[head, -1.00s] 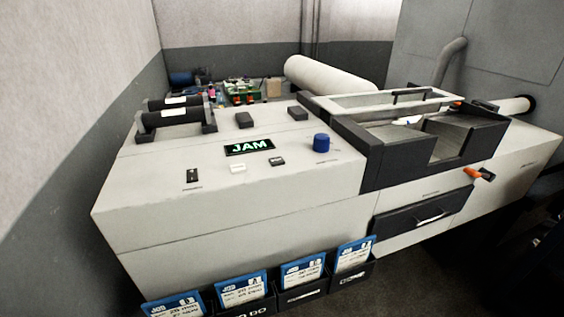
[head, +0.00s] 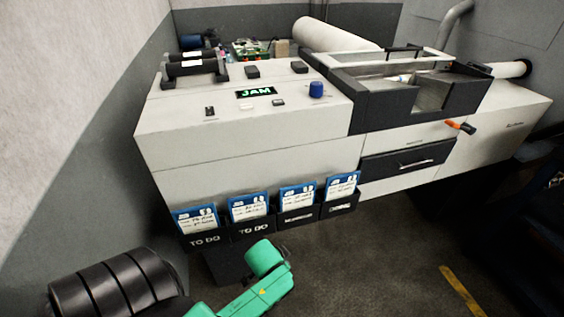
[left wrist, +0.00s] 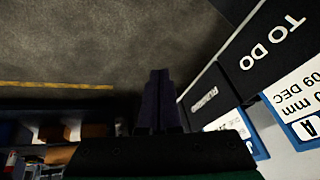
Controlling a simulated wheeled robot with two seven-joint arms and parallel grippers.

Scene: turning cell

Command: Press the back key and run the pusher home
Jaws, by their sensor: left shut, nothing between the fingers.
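A pale machine (head: 260,150) carries a lit display (head: 256,92) reading JAM. Below the display are a dark left key (head: 210,111), a white key (head: 246,107) and a dark right key (head: 278,102); their labels are too small to read. A blue knob (head: 316,89) stands to their right. I cannot make out which part is the pusher. In the left wrist view my left gripper (left wrist: 158,78) is shut and empty, beside the dark card holders and away from the keys. In the head view only my green left arm shows clearly, low in front of the machine. My right gripper is out of view.
Card holders (head: 253,229) with blue-edged cards line the machine's lower front, some marked TO DO. A dark open trough (head: 370,98), an orange-tipped handle (head: 460,127) and a drawer (head: 410,160) are at the right. The floor (head: 370,260) in front is clear.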

